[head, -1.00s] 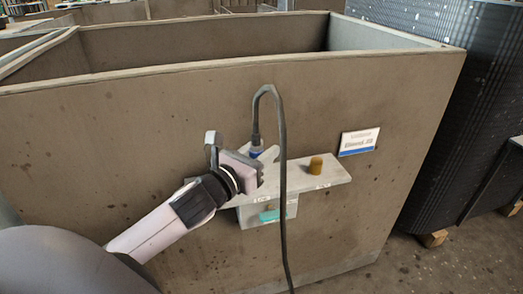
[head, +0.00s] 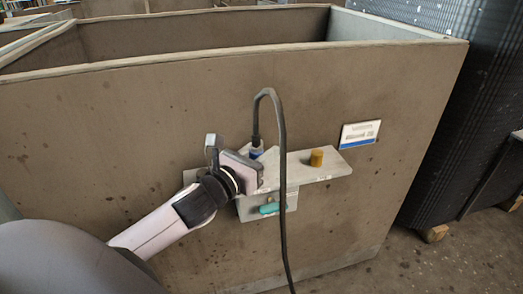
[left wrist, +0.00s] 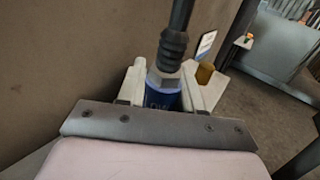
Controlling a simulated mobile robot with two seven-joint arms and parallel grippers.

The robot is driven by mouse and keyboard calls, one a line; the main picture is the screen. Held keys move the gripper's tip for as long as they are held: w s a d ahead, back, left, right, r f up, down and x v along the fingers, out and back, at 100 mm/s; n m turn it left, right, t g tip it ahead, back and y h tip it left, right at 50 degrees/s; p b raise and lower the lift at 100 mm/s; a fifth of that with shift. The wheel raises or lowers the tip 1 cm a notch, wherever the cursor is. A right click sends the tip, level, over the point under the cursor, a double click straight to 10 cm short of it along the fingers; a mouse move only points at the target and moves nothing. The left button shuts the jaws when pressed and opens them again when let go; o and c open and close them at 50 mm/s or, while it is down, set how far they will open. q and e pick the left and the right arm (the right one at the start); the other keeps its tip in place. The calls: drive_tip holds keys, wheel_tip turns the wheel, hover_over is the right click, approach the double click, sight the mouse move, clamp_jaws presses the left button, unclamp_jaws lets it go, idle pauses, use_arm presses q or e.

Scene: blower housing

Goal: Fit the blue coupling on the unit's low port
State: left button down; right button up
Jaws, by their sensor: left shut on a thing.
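The blue coupling (head: 256,153) sits upright on the end of a black hose (head: 283,200), above the grey shelf of the unit (head: 325,168) on the wall. My left gripper (head: 262,166) is shut on the coupling. In the left wrist view the coupling (left wrist: 161,98) stands between the pale fingers, below the ribbed black hose end (left wrist: 174,50). The gripper and shelf hide its lower end, so I cannot tell whether it touches a port. A grey box with a teal part (head: 269,209) hangs under the shelf. My right gripper is not in view.
A brass-coloured cylinder (head: 316,157) stands on the shelf, right of the hose. A white and blue label (head: 359,135) is on the brown bin wall (head: 130,130). The hose loops up, then hangs in front of the shelf. Dark stacked panels (head: 430,80) stand at right.

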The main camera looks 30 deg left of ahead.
use_arm(q)
drive_tip(key=c, duration=0.7)
unclamp_jaws()
drive_tip(key=shift+o, duration=0.2)
drive_tip(key=shift+f, duration=0.1)
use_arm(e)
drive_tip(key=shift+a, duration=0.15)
use_arm(q)
drive_tip(key=s, duration=0.5)
drive_tip(key=shift+a, duration=0.1)
drive_tip(key=shift+s, duration=1.1)
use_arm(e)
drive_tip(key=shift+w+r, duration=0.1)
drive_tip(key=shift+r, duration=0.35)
